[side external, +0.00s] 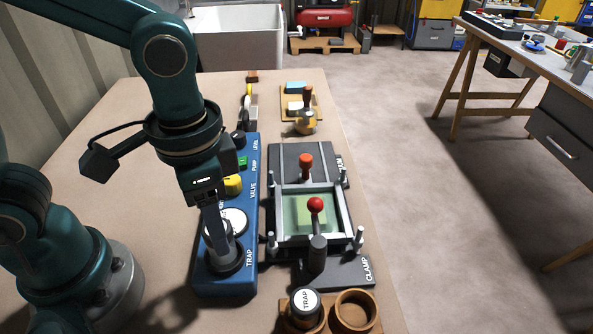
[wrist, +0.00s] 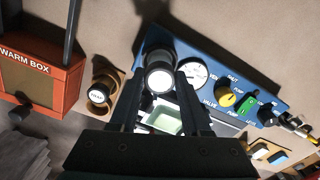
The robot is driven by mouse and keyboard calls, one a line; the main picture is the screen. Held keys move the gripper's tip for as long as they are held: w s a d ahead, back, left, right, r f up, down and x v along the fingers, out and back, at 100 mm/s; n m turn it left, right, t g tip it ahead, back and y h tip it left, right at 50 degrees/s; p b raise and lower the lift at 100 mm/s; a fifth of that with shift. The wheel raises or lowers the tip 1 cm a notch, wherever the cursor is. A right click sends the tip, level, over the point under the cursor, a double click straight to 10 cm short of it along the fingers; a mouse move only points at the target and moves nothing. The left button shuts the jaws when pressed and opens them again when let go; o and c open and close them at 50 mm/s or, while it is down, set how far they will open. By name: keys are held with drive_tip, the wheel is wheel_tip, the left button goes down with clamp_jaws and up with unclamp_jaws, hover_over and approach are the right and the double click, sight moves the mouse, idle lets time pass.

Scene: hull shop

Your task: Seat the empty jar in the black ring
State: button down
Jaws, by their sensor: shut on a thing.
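My gripper (side external: 216,228) is shut on a grey, see-through jar (side external: 220,244), one finger on each side. The jar stands roughly upright at the black ring (side external: 227,267) on the TRAP end of the blue panel. Its lower end appears within the ring's outline; I cannot tell whether it rests fully down. In the wrist view the jar (wrist: 159,78) shows between the fingertips (wrist: 158,88), with a pale inside and a dark rim. The fingers partly hide the jar. A second jar with a TRAP label (side external: 305,302) sits in a wooden holder.
An empty round wooden holder (side external: 355,312) stands beside the labelled jar. The blue panel (side external: 240,282) carries a white gauge and a yellow knob (side external: 232,184) close to my gripper. The clamp frame (side external: 345,240) with red-knobbed levers is just right. An orange warm box (wrist: 40,75) shows in the wrist view.

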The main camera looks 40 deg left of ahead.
drive_tip(key=shift+f, duration=0.65)
drive_tip(key=c, duration=0.6)
unclamp_jaws()
drive_tip(key=shift+c, duration=0.2)
drive_tip(key=shift+r, duration=0.15)
wheel_tip(320, 180, up, 11)
idle(0.4)
